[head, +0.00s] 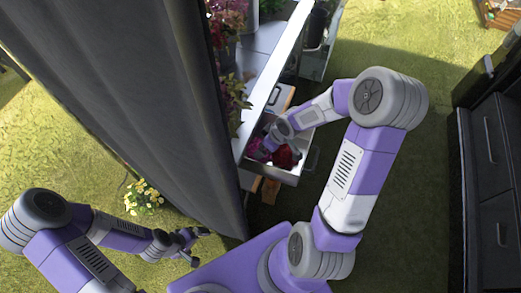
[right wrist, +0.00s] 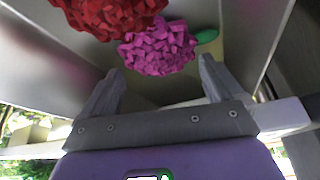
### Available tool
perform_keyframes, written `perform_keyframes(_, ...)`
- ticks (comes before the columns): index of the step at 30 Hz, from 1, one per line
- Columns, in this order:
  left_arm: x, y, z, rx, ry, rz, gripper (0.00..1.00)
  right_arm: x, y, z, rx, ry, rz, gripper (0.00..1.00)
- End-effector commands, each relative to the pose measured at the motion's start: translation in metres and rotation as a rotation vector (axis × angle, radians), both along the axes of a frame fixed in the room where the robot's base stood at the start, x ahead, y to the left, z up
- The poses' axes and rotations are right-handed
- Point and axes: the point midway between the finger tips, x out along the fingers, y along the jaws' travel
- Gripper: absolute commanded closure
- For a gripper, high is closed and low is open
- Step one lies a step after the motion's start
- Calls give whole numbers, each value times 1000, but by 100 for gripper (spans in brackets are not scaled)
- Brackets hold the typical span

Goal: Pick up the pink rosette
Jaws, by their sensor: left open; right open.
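The pink rosette (right wrist: 158,50) is a ruffled magenta ball inside an open metal drawer (head: 290,176). In the right wrist view it lies just ahead of my right gripper (right wrist: 161,68), in front of the gap between the two open fingers. The gripper is empty, and I cannot tell whether a fingertip touches the rosette. In the head view the pink rosette (head: 256,150) shows in part at the drawer's left, beside my right wrist. My left gripper (head: 198,247) is open and empty, low at the left, far from the drawer.
A red rosette (right wrist: 105,14) lies against the pink one, with a green piece (right wrist: 206,36) on the other side. The drawer walls are close around my right gripper. A grey curtain-like panel (head: 140,90) stands left of the drawer. Dark cabinets (head: 490,150) stand right, with grass between.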

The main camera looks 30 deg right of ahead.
Motion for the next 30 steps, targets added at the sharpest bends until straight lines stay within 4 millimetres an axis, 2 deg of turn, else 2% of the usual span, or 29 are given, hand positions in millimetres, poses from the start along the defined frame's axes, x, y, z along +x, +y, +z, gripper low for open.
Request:
perform_keyframes(6, 0, 0, -24, 0, 0, 0, 6, 11, 4, -31, 1, 0, 4, 6)
perform_keyframes(9, 0, 0, -31, 0, 0, 0, 6, 15, 6, -41, 0, 0, 3, 6)
perform_keyframes(17, 0, 0, -29, 0, 0, 0, 6, 16, 6, -41, 0, 0, 1, 6)
perform_keyframes(28, 0, 0, -29, 0, 0, 0, 6, 16, 6, -40, 0, 0, 1, 63)
perform_keyframes(30, 0, 0, -29, 0, 0, 0, 6, 16, 6, -40, 0, 0, 1, 66)
